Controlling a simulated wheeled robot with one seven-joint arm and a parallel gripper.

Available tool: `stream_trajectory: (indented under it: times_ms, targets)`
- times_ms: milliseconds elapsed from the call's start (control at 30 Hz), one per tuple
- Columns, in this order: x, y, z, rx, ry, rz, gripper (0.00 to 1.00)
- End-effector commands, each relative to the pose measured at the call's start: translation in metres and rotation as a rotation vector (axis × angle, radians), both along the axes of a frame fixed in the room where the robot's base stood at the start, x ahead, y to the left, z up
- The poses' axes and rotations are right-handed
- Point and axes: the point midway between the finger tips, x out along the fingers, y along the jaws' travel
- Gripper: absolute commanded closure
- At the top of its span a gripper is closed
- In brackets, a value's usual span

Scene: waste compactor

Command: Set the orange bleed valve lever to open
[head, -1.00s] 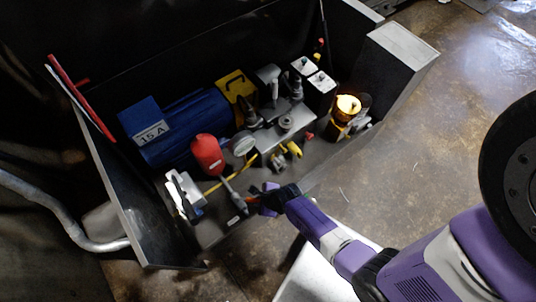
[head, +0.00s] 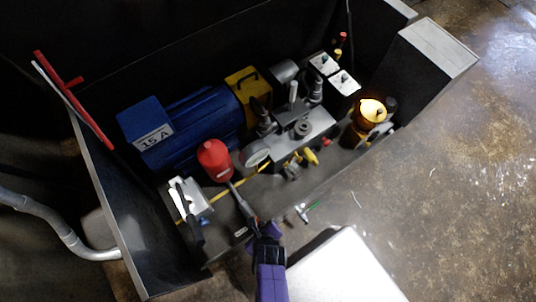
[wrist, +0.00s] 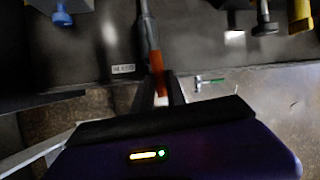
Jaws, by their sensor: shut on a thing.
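The orange bleed valve lever (wrist: 157,80) shows in the wrist view at the end of a grey valve body (wrist: 148,35), in line with it. My gripper (wrist: 161,98) is shut on the lever's near end. In the head view my gripper (head: 265,232) is at the front edge of the skid, below the grey valve body (head: 243,206) that runs down from the red cylinder (head: 214,160). There the lever is mostly hidden by my gripper. A small label (wrist: 123,69) lies left of the lever.
Yellow fittings (head: 311,156), a blue motor (head: 190,125) and a lit amber lamp (head: 371,111) stand behind. A white-topped box (head: 345,270) is in front at the right. Steel side walls bound the skid.

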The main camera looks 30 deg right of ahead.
Motion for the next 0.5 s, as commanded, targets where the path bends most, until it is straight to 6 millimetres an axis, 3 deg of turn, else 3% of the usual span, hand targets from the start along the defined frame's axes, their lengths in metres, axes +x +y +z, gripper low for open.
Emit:
stream_trajectory:
  times_ms: [200,500]
  targets:
    - [-0.0030,0.0126,-0.0015,0.002,0.002,-0.038,1.00]
    - [-0.0040,0.0147,-0.0010,0.001,0.002,-0.047,1.00]
